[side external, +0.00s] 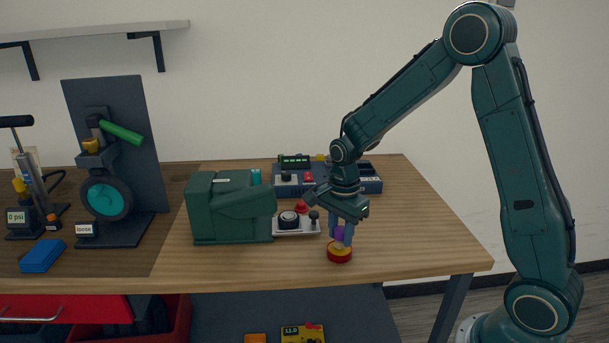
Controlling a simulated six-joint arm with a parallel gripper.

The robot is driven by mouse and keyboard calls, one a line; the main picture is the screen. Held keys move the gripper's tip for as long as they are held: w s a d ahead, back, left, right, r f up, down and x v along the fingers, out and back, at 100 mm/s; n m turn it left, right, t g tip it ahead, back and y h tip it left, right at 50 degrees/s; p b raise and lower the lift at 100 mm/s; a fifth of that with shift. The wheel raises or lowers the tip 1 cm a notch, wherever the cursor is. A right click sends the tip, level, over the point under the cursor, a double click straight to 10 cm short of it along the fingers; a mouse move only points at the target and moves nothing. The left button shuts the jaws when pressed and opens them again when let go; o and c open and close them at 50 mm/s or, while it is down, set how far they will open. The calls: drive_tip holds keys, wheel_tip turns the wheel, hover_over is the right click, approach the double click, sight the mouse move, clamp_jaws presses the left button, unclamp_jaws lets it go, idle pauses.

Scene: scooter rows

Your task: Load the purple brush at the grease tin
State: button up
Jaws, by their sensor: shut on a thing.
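My gripper (343,228) points down near the right front of the wooden table. It is shut on the purple brush (339,234), and only a little purple shows between the fingers. Right under it stands the grease tin (340,256), a low round red tin with a yellowish top. The brush's lower end is at the top of the tin; I cannot tell whether it touches the grease.
Behind is a dark tray (370,186). A wheel stand (106,195), pump (30,185) and blue block (42,257) are at left. The table's right front is clear.

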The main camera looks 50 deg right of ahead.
sight(341, 229)
drive_tip(key=shift+f, duration=0.45)
idle(1.6)
drive_tip(key=shift+r, duration=3.6)
drive_tip(key=n, duration=0.1)
drive_tip(key=w+a+f+n, duration=0.1)
drive_tip(key=n, duration=0.2)
drive_tip(key=shift+w+a+f+n, duration=0.2)
drive_tip(key=shift+w+f+n, duration=0.1)
drive_tip(key=shift+n, duration=0.1)
drive_tip(key=w+a+f+n, duration=0.1)
drive_tip(key=n, duration=0.2)
drive_tip(key=w+a+f+n, duration=0.1)
drive_tip(key=n, duration=0.2)
drive_tip(key=w+a+f+n, duration=0.1)
drive_tip(key=n, duration=0.3)
drive_tip(key=w+a+f+n, duration=0.1)
drive_tip(key=n, duration=0.3)
drive_tip(key=shift+w+a+f, duration=0.25)
drive_tip(key=shift+a+f, duration=0.05)
drive_tip(key=shift+a, duration=0.05)
